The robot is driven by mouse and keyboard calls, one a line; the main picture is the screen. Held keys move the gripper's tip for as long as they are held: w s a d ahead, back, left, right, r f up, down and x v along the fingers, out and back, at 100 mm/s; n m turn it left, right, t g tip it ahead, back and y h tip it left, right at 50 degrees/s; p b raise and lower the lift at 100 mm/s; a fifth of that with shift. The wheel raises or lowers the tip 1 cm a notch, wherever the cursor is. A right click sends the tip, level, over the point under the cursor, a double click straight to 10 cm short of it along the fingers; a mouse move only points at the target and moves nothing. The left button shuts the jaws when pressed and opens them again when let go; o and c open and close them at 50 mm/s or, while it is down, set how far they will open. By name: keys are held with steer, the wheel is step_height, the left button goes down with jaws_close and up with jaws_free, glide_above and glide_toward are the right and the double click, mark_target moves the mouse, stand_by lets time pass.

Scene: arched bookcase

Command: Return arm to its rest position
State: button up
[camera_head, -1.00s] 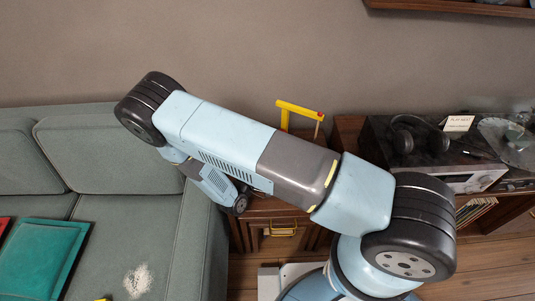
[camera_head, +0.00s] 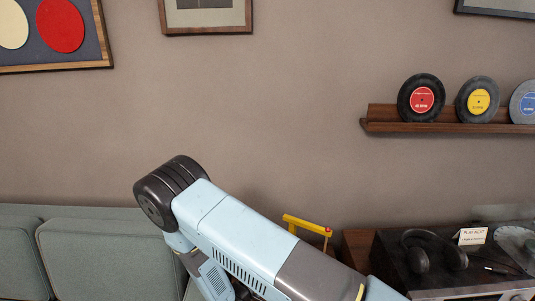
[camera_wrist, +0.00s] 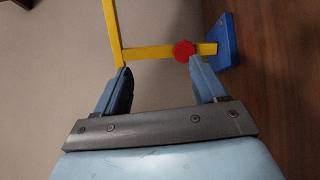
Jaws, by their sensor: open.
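My arm (camera_head: 235,235) stretches across the lower middle of the head view, in front of the wall and the sofa's right end. My gripper (camera_wrist: 160,75) shows in the wrist view with its two blue-grey fingers apart and nothing held between them. Beyond the fingertips is a yellow frame (camera_wrist: 148,52) with a red knob (camera_wrist: 184,50) and a blue block (camera_wrist: 224,45) at its end. The yellow frame also shows in the head view (camera_head: 305,224), behind my arm. In the head view the gripper itself is hidden.
A green-grey sofa (camera_head: 100,260) is at the lower left. A dark cabinet top with headphones (camera_head: 432,250) and a card (camera_head: 472,236) is at the lower right. A wall shelf (camera_head: 440,127) holds records. The wall above my arm is bare in the middle.

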steer(key=s+d+r+m+g+y, duration=0.1)
steer(key=d+r+m+g, duration=0.6)
steer(key=r, duration=0.7)
steer(key=s+d+r+m+g+y, duration=0.15)
steer(key=d+r+g, duration=0.55)
steer(key=r, duration=0.7)
steer(key=s+d+r+m+t+y, duration=0.1)
steer(key=s+d+r+t+y, duration=0.2)
steer(key=s+r, duration=0.6)
steer(key=s+d+r+m+t+y, duration=0.1)
steer(key=s+d+r+t+y, duration=0.2)
steer(key=s+r, duration=0.6)
step_height(320, 180, up, 3)
steer(key=d+y, duration=0.2)
steer(key=y, duration=0.1)
steer(key=shift+s+r+t, duration=0.15)
steer(key=shift+s+t, duration=0.15)
steer(key=shift+s, duration=0.1)
